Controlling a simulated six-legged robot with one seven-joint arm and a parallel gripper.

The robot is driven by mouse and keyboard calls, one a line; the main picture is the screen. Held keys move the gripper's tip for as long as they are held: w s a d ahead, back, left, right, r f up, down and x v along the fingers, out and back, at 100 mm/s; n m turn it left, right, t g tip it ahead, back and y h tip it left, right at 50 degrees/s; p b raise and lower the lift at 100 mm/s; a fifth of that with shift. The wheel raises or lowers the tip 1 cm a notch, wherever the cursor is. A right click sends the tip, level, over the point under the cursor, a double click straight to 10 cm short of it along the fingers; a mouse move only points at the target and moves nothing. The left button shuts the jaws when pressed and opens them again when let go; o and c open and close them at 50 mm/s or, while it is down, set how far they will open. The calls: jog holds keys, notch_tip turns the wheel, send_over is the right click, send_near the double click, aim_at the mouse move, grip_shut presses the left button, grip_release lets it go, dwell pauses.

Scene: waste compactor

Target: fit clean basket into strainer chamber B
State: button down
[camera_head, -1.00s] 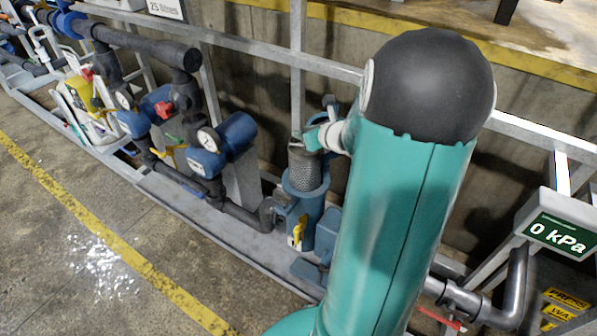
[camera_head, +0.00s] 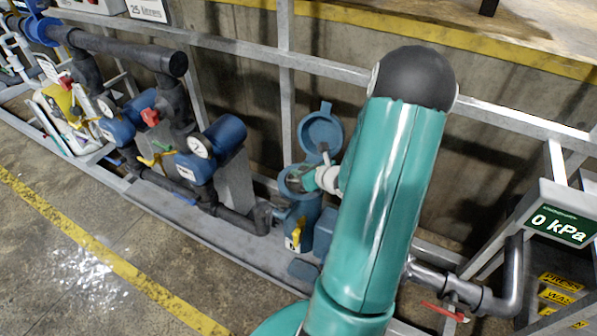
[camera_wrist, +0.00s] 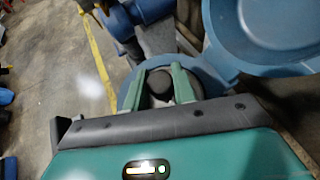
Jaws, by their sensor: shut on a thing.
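The blue strainer chamber (camera_head: 299,222) stands upright on the pipe skid, with its round lid (camera_head: 321,131) swung open behind it. My gripper (camera_head: 308,181) is right at the chamber's mouth. In the wrist view, its two green fingers (camera_wrist: 162,88) are shut on the dark top piece of the basket (camera_wrist: 162,80). The basket's mesh body is hidden, apparently down inside the chamber. The blue rim (camera_wrist: 208,78) surrounds the fingers, and the open lid (camera_wrist: 268,35) fills the upper right. I cannot tell whether the basket is fully seated.
A yellow valve handle (camera_head: 297,234) is on the chamber's front. Blue pumps with gauges (camera_head: 215,148) stand to the left. A panel reading 0 kPa (camera_head: 560,227) is at the right. A frame rail (camera_head: 350,72) runs behind. The floor at front left is clear.

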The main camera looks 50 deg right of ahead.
jog(key=shift+f, duration=0.6)
jog(key=c, duration=1.1)
grip_release()
jog(key=shift+f, duration=0.1)
jog(key=shift+c, duration=0.2)
